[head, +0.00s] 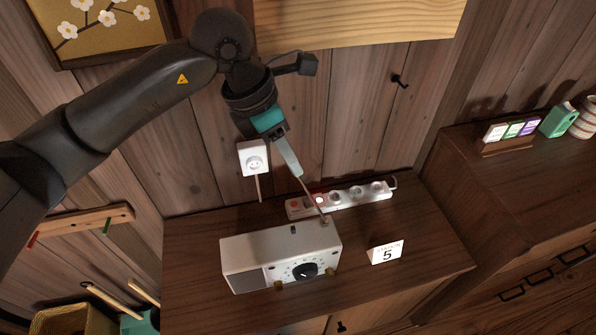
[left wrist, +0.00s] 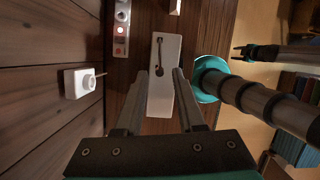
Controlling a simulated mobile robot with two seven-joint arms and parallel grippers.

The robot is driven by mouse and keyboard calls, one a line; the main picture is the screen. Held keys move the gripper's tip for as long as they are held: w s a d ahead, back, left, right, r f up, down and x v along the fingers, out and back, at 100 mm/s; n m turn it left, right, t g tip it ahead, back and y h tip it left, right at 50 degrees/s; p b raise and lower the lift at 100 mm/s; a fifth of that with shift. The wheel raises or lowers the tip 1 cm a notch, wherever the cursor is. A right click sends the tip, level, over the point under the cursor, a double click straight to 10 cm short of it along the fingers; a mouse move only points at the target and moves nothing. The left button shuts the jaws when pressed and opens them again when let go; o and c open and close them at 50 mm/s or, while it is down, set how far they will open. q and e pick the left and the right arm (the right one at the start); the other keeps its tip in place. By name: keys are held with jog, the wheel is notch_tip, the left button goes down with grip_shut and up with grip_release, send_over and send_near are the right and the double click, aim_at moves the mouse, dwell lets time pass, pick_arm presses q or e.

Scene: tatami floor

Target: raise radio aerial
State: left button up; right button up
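The white radio (head: 275,258) stands on the dark wooden cabinet, its dial facing front. Its top shows in the left wrist view (left wrist: 160,105). A thin brownish aerial (head: 313,202) slants up and left from the back right of the radio's top to near my left gripper's tip. In the left wrist view the aerial (left wrist: 159,55) shows as a short dark line. My left gripper (head: 298,176) points down above the radio. Its fingers (left wrist: 160,73) are apart, on either side of the line's lower end; contact cannot be told.
A power strip (head: 355,197) with a lit red switch lies behind the radio. A wall socket (head: 254,158) is close behind my left gripper. A card marked 5 (head: 386,252) stands right of the radio. The cabinet top (head: 430,245) is clear farther right.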

pick_arm(q)
jog(key=v, duration=0.8)
